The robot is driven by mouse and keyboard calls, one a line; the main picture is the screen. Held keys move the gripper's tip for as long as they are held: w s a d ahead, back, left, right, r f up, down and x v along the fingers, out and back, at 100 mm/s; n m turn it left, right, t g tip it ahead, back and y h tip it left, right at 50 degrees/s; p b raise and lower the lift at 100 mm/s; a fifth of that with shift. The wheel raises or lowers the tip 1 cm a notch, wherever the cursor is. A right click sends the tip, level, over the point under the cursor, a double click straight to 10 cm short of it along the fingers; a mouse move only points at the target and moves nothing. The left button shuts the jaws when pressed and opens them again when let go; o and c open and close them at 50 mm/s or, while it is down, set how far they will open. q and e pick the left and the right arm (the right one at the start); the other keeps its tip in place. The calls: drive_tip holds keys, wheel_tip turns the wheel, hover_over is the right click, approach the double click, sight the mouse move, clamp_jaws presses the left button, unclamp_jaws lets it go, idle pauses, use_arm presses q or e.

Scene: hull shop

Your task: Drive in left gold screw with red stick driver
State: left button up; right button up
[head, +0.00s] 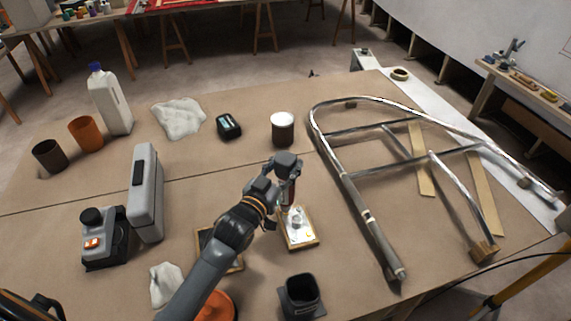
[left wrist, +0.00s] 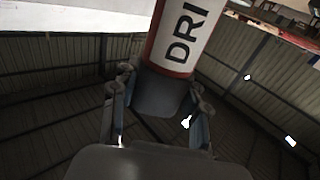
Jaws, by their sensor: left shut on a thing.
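My left gripper (head: 287,168) is shut on the red stick driver (head: 288,192), which points down over a small wood-framed board (head: 314,243) with a pale face. In the left wrist view, the driver (left wrist: 182,35) shows a red and white body lettered "DRI", with a dark end between the fingers of my left gripper (left wrist: 158,105). The driver's tip is near the board's upper part; I cannot tell whether it touches a screw. A small gold spot (head: 308,235) shows on the board, too small to identify. The left gold screw cannot be made out. My right gripper is not in view.
A dark square cup (head: 300,297) stands just in front of the board. A dark can with a white top (head: 282,130) stands behind. A tubular metal frame (head: 355,205) lies to the right. A grey case (head: 146,195) and white bottle (head: 110,105) stand at left.

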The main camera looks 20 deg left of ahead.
sight(286, 158)
use_arm(q)
drive_tip(key=shift+f, duration=0.25)
idle(0.3)
drive_tip(key=shift+f, duration=0.1)
idle(0.7)
drive_tip(key=shift+f+p, duration=0.15)
drive_tip(key=shift+p, duration=0.3)
idle(1.7)
wheel_tip(286, 158, up, 6)
drive_tip(key=p, duration=0.6)
idle(0.5)
